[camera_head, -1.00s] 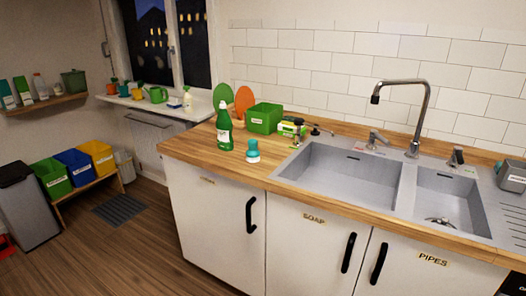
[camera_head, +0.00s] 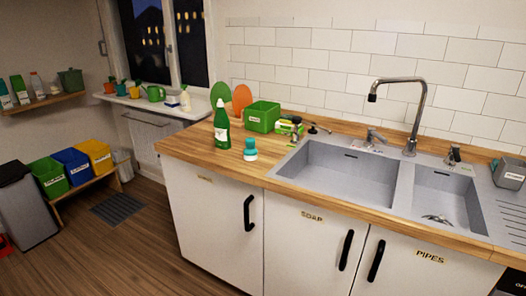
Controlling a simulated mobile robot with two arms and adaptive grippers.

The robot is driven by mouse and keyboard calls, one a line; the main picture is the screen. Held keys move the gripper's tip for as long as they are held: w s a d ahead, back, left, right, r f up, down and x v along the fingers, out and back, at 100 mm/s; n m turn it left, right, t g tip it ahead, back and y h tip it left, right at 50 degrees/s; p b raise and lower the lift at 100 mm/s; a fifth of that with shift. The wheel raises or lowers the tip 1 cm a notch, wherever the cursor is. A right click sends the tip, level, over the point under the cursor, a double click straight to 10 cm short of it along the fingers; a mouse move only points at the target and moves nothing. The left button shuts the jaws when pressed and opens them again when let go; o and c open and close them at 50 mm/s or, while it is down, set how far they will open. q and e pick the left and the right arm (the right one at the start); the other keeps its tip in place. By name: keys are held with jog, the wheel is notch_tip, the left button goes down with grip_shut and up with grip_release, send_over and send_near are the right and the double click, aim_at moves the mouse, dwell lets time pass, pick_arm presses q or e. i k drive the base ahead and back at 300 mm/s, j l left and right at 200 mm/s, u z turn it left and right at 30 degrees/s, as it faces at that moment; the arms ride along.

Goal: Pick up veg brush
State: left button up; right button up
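Neither of my grippers is in view.
A green bottle (camera_head: 221,126) stands just left of the teal object. Behind are a green bin (camera_head: 263,117), a green and yellow pack (camera_head: 288,127), and green and orange round boards. The double sink (camera_head: 350,173) with a tall tap (camera_head: 414,115) lies to the right.

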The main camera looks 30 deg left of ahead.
aim_at(250, 152)
jog(key=j+z, duration=0.55)
jog(key=z, duration=0.15)
jog(key=j+z, duration=0.3)
